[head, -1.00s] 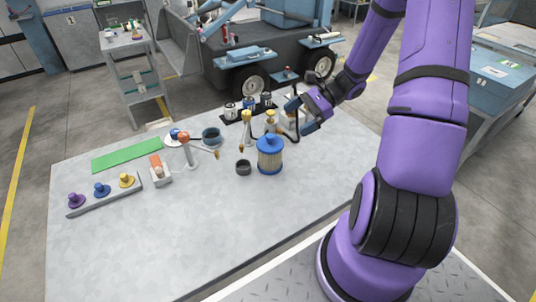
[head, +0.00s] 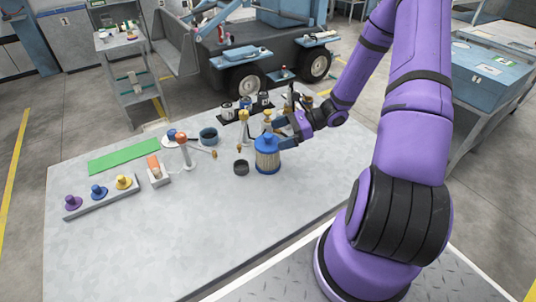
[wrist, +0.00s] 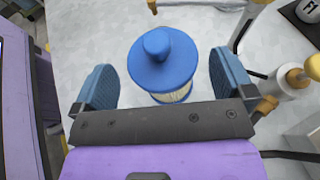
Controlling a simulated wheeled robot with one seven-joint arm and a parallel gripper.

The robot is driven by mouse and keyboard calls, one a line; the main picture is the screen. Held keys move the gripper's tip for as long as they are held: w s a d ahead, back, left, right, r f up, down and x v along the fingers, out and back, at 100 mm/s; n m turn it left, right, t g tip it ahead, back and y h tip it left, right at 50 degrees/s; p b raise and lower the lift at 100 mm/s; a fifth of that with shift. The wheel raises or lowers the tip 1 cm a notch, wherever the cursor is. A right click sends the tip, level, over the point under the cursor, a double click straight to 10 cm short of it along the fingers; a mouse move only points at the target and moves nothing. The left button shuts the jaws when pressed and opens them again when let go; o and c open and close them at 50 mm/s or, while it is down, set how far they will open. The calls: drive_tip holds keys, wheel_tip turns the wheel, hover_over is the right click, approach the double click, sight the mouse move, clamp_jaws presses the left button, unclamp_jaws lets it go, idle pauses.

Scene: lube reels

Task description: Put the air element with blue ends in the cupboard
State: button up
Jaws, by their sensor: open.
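The air element with blue ends (head: 267,158) stands upright on the grey table, a pale pleated cylinder with a blue knobbed cap. It also shows in the wrist view (wrist: 163,62), seen from above. My gripper (head: 283,136) is open at the element's upper right in the head view. In the wrist view its two blue finger pads (wrist: 165,80) stand on either side of the cap, with gaps showing on both sides. The element's lower part is partly hidden behind my gripper there. I cannot identify the cupboard for certain in these frames.
The table's front area (head: 180,235) is clear.

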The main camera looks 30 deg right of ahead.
sight(268, 138)
drive_tip(key=shift+x, duration=2.3)
drive_tip(key=shift+s, duration=0.1)
drive_tip(key=c, duration=1)
